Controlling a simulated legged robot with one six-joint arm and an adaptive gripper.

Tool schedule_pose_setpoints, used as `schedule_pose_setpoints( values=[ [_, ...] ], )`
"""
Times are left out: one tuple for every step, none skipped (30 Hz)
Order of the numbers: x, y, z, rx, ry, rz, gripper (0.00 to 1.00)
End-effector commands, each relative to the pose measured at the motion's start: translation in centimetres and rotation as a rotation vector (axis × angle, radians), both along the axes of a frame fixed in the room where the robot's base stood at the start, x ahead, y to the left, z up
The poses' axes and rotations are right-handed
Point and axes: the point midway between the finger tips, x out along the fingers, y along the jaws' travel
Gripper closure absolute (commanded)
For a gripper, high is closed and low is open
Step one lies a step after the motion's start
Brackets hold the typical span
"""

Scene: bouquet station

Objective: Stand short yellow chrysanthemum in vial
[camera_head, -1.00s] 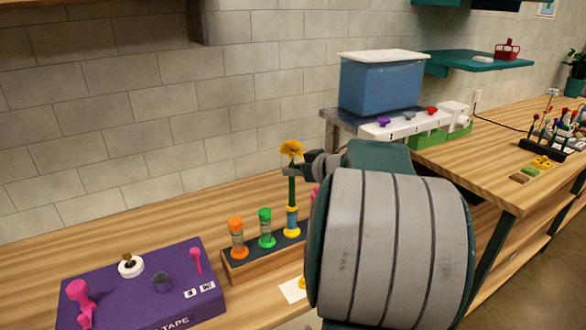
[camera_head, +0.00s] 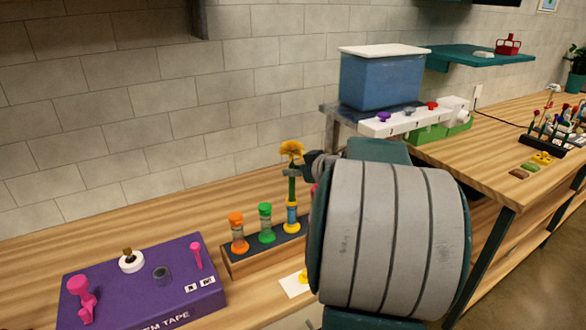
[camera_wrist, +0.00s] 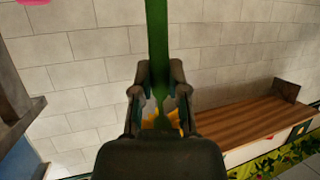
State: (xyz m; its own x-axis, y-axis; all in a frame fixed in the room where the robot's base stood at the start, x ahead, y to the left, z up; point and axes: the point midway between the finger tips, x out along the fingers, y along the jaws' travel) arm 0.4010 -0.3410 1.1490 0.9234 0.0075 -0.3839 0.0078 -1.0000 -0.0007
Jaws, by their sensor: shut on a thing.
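The yellow chrysanthemum (camera_head: 291,150) is upright, its green stem running down to the mouth of the vial with yellow ends (camera_head: 291,217). I cannot tell how far the stem goes inside. My gripper (camera_head: 293,173) is shut on the stem just below the bloom. In the wrist view, my gripper (camera_wrist: 160,98) has the green stem (camera_wrist: 157,45) between its fingers, with yellow petals (camera_wrist: 175,121) partly hidden behind them. The vial stands at the right of a wooden rack (camera_head: 250,262), whose right end is hidden by my arm.
Orange (camera_head: 238,235) and green (camera_head: 265,224) vials stand left of the yellow one. A purple tape box (camera_head: 140,285) lies at front left. A white card (camera_head: 295,285) lies before the rack. A blue bin (camera_head: 380,80) stands on a shelf behind my arm.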

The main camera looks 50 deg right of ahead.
Motion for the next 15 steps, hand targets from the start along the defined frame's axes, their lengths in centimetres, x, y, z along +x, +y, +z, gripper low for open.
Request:
schedule_pose_setpoints(
  values=[
    [0.0, 0.0, -0.13, 0.001, 0.0, 0.0, 1.0],
    [0.01, 0.0, -0.19, 0.001, 0.0, 0.0, 1.0],
    [0.0, 0.0, -0.26, 0.001, 0.0, 0.0, 1.0],
    [0.01, 0.0, -0.3, 0.0, 0.0, 0.0, 1.0],
    [0.01, 0.0, -0.32, 0.0, 0.0, 0.0, 1.0],
    [0.0, -0.01, -0.33, 0.0, 0.0, 0.0, 1.0],
    [0.0, -0.01, -0.33, 0.0, 0.0, 0.0, 1.0],
    [0.01, -0.01, -0.32, 0.0, 0.0, 0.0, 1.0],
    [0.01, 0.0, -0.32, 0.0, -0.001, 0.0, 1.0],
    [0.01, 0.0, -0.32, 0.0, 0.0, 0.0, 1.0],
    [0.0, 0.0, -0.31, 0.0, -0.001, 0.0, 1.0],
    [0.0, 0.0, -0.3, 0.0, -0.001, 0.0, 0.63],
    [0.0, 0.0, -0.3, 0.0, -0.001, 0.0, 0.49],
    [0.0, 0.0, -0.3, 0.0, -0.001, 0.0, 0.41],
    [0.0, 0.0, -0.3, 0.0, -0.001, 0.0, 0.41]
  ],
)
